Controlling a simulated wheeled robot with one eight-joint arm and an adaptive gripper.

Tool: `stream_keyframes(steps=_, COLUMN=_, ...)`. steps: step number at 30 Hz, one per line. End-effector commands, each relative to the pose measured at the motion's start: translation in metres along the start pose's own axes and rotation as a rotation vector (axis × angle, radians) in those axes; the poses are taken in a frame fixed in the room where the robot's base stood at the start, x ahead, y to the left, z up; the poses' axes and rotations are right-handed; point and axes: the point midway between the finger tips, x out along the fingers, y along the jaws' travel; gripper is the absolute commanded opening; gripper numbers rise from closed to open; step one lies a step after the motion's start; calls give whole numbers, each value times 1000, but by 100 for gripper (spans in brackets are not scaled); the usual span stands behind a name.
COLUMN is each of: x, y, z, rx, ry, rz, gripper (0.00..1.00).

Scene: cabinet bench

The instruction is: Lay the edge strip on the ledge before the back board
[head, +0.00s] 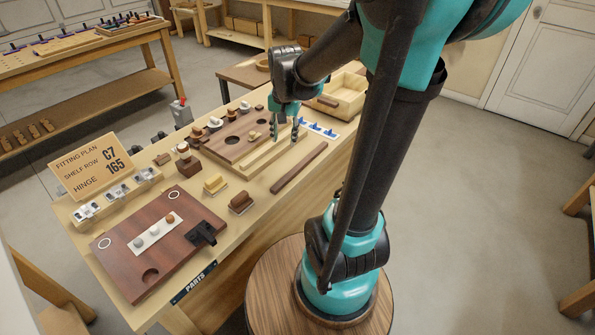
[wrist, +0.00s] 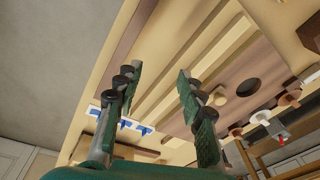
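A long dark brown strip, which looks like the edge strip (head: 299,167), lies on the bench along its front side; it also shows at the left in the wrist view (wrist: 133,38). Behind it is a pale wooden ledge (head: 262,160) with lengthwise ridges, seen too in the wrist view (wrist: 190,60). Beyond the ledge is a brown board (head: 224,148) with round holes, probably the back board. My gripper (head: 284,130) is over the ledge's right part. In the wrist view its fingers (wrist: 160,85) are spread, with nothing visible held between them.
A pale open box (head: 345,97) stands right of the gripper, near a white card with blue pieces (head: 318,127). Small knobs and blocks stand behind and left of the ledge. A dark red board (head: 190,240) and a sign (head: 92,165) occupy the near left bench.

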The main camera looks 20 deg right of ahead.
Motion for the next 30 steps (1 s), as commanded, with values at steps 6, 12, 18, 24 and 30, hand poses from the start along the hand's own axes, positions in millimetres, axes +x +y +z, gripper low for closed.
stream_keyframes(steps=6, x=39, y=62, z=73, rx=-342, ry=129, rz=-50, gripper=39)
stream_keyframes(steps=12, x=59, y=88, z=107, rx=-516, ry=201, rz=-54, gripper=39)
stream_keyframes(steps=18, x=62, y=92, z=112, rx=-549, ry=213, rz=-53, gripper=39)
stream_keyframes(steps=24, x=62, y=91, z=112, rx=-548, ry=212, rz=-53, gripper=39)
stream_keyframes(steps=30, x=62, y=91, z=112, rx=-547, ry=212, rz=-53, gripper=39)
